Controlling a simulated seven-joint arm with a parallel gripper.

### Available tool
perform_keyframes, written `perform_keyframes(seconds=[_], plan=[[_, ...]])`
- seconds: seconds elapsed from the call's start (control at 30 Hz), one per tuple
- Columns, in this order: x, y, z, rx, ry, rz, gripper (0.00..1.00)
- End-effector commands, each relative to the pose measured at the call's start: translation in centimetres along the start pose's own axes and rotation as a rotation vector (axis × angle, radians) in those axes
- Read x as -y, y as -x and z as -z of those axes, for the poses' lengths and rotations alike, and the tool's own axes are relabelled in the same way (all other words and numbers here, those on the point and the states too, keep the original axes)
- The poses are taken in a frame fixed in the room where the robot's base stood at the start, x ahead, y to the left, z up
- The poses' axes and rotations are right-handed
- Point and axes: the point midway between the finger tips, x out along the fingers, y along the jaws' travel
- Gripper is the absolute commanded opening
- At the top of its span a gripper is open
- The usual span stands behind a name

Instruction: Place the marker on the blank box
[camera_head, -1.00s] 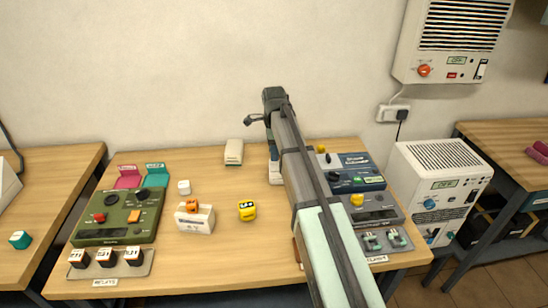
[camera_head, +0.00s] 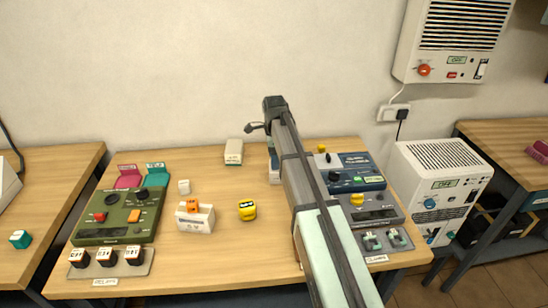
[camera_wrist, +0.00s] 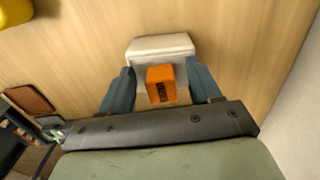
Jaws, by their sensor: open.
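An orange block (camera_wrist: 161,84), probably the marker, lies between my gripper's (camera_wrist: 160,72) two open blue-grey fingers in the wrist view, with a gap on each side. Its near face has a dark label. A white box (camera_wrist: 160,45) is just beyond the block, which overlaps its edge; I cannot tell whether the block rests on it or in front. Another white box (camera_head: 195,222) carries a second orange block (camera_head: 193,206). I cannot tell which box is the blank one.
A yellow block (camera_head: 247,210) stands left of my arm, and another white box (camera_head: 234,152) near the wall. A green control unit (camera_head: 120,216) fills the table's left. Blue and grey devices (camera_head: 352,172) crowd the right. The table between the yellow block and front edge is clear.

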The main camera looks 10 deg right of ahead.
Motion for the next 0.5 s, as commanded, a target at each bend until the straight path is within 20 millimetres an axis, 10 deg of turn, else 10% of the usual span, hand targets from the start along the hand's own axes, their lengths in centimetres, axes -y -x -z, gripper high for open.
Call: perform_keyframes(seconds=[0.5], plan=[[0.1, 3.5, 0.0, 0.0, 0.0, 0.002, 0.63]])
